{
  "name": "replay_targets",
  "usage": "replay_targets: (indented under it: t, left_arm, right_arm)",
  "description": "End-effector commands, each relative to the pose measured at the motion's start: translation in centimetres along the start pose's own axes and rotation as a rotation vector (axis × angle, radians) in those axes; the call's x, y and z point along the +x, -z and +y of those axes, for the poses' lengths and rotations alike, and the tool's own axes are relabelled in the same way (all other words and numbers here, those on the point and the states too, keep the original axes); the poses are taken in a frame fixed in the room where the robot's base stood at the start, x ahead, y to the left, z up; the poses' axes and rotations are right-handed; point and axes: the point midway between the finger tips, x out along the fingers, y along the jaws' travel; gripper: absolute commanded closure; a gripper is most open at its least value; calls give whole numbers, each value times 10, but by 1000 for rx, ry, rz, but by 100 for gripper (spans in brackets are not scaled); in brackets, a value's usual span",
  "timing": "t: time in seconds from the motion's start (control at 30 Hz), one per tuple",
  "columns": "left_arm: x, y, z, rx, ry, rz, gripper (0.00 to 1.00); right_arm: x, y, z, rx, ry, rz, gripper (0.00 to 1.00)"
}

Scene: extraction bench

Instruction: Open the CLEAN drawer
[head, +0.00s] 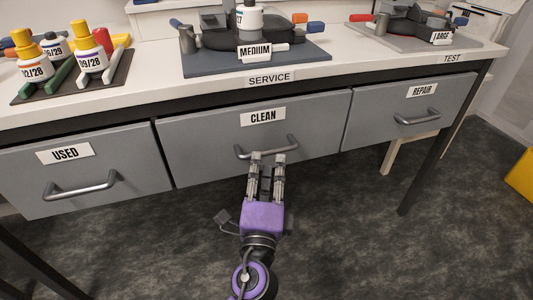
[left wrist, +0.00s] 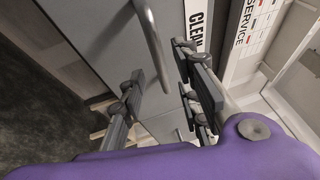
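The CLEAN drawer (head: 210,135) is the wide grey middle drawer under the bench, and its front looks flush with its neighbours. Its metal bar handle (head: 292,142) runs across the front below the CLEAN label (head: 263,117). My left gripper (head: 267,159) is purple with grey fingers, open, with its fingertips at the handle. In the left wrist view, the handle (left wrist: 152,40) appears between the two spread fingers of my left gripper (left wrist: 158,75); I cannot tell whether they touch it. My right gripper is not in view.
The USED drawer (head: 110,170) is at left and the REPAIR drawer (head: 375,125) at right, each with a handle. Bottles in a dark tray (head: 118,80) and a MEDIUM station on a mat (head: 200,69) stand on the bench. A dark bench leg (head: 428,170) stands at right. Floor in front is clear.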

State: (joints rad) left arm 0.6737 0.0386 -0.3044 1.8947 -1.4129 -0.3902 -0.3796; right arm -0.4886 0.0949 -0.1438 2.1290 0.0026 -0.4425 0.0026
Motion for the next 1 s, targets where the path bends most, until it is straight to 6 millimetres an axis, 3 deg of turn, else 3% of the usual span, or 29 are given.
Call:
replay_targets:
  t: [0.1,0.3,0.67,0.9,1.0]
  left_arm:
    - [22,0,-2,0,2,0,70]
    - [48,0,0,-2,0,0,70]
    - [56,0,1,-4,-2,-1,70]
    - [55,0,1,-4,-2,0,97]
    - [55,0,1,-4,-2,0,100]
  right_arm:
    - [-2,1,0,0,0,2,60]
    - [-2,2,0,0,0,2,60]
    - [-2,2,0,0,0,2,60]
    - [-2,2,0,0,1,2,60]
    - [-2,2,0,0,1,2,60]
